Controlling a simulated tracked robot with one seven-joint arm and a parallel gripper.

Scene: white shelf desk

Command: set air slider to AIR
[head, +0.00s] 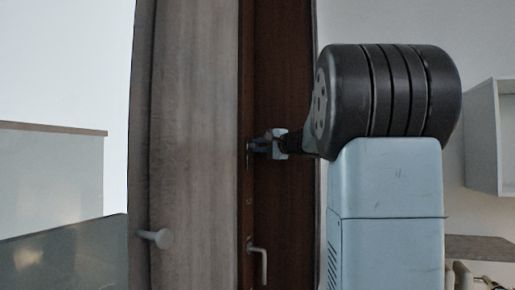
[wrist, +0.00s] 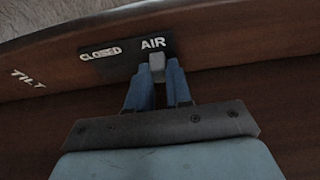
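The air slider's dark plate (wrist: 126,53) is set on the brown wooden edge in the wrist view. It bears the words CLOSED on the left and AIR on the right. The slider's small grey knob (wrist: 157,68) stands just below the word AIR, at the plate's right end. My gripper (wrist: 160,72) has one blue finger on each side of the knob, and the knob fills the gap at the fingertips. In the head view my gripper (head: 254,147) reaches left to the door's edge; the knob is too small to make out there.
The word TILT (wrist: 29,79) is marked left of the plate. A metal handle (head: 260,263) sits below my gripper. A white shelf (head: 482,140) hangs at right.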

